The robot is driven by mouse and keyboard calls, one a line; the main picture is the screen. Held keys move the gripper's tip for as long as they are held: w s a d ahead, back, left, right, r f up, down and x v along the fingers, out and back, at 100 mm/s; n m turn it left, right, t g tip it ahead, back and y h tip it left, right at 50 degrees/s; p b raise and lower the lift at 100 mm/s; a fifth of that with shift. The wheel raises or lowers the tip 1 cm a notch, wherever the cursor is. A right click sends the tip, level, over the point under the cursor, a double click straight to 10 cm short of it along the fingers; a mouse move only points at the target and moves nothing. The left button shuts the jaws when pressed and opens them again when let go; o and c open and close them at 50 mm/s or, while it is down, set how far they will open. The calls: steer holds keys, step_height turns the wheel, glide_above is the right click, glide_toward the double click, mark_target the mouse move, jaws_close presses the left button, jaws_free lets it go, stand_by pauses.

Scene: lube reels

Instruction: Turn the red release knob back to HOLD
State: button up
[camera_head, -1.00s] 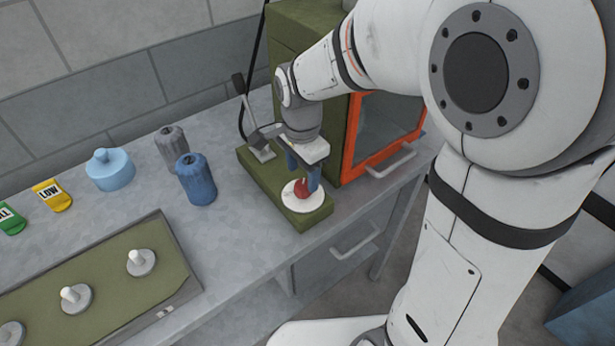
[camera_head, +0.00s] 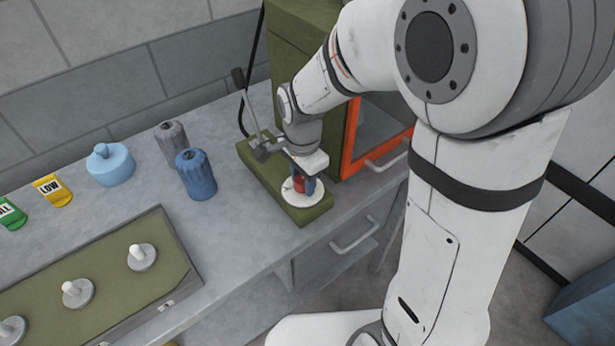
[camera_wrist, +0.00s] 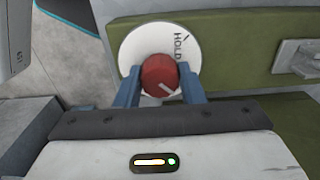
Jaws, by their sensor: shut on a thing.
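The red release knob (camera_wrist: 159,76) sits on a round white dial plate (camera_wrist: 130,49) printed with HOLD at the upper right in the wrist view. A white line on the knob points to the lower right, off the HOLD lettering. My gripper (camera_wrist: 159,71) has one blue finger on each side of the knob and is shut on it. In the head view my gripper (camera_head: 303,177) points down over the dial, and the knob (camera_head: 299,184) shows between the fingers.
The dial is on a green base (camera_head: 312,214) near the bench front. A green cabinet with an orange-framed door (camera_head: 378,140) stands beside it. Blue (camera_head: 197,176) and grey (camera_head: 172,146) ribbed containers stand to the left. A lever (camera_head: 252,110) rises behind the wrist.

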steer(key=c, duration=0.3)
steer(key=shift+w+d, duration=0.1)
steer(key=shift+d, duration=0.05)
steer(key=shift+n, duration=0.3)
steer(key=n, duration=0.2)
steer(key=shift+n+b, duration=0.3)
steer(key=shift+b, duration=0.05)
steer(key=n, duration=0.2)
steer(key=n+b, duration=0.1)
steer(key=n, duration=0.2)
steer(key=shift+a+f, duration=0.1)
steer(key=shift+a, duration=0.1)
steer(key=n, duration=0.5)
steer(key=shift+b, duration=0.3)
steer(key=n, duration=0.4)
steer(key=shift+n, duration=0.3)
